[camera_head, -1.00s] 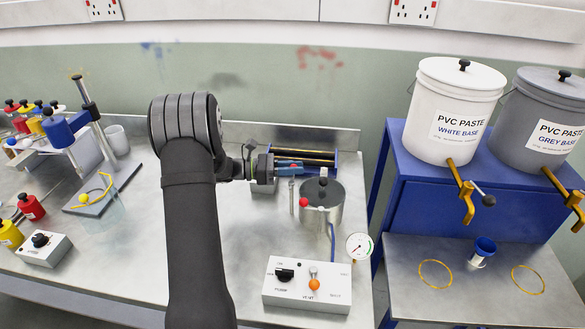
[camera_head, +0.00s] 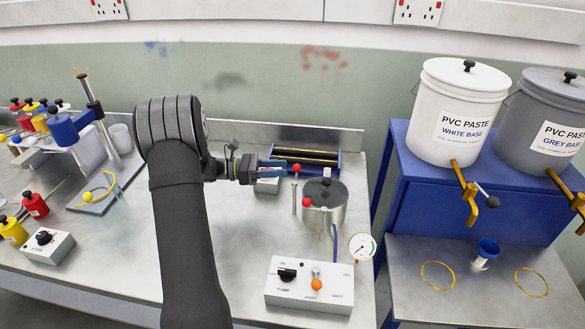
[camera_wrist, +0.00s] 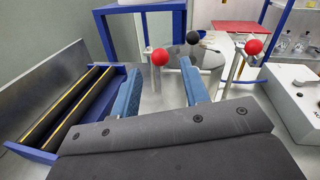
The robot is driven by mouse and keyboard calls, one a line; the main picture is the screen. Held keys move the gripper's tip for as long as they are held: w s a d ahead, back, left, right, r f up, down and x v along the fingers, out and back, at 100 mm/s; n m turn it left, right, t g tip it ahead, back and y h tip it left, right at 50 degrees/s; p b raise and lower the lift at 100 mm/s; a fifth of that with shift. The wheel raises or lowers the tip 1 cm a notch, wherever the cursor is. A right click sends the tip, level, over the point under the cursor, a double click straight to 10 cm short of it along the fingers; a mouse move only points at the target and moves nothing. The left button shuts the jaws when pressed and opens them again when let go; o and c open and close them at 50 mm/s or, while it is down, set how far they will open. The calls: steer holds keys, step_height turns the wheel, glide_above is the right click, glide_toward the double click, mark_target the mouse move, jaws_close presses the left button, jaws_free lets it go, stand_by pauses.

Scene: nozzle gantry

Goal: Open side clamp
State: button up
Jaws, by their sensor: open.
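A metal pot (camera_head: 325,205) with a dark lid knob stands on the bench right of my gripper.
A blue tray with dark rollers (camera_head: 306,155) lies behind the gripper. A white control box (camera_head: 309,284) with a pump knob stands in front of the pot, a gauge (camera_head: 361,247) to its right. A blue stand (camera_head: 440,200) carries paste buckets.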

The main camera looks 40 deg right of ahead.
mark_target(296, 168)
steer(key=v, duration=1.1)
steer(key=shift+a, duration=0.3)
steer(key=shift+w, duration=0.15)
steer(key=x, duration=1.7)
steer(key=shift+d, duration=0.2)
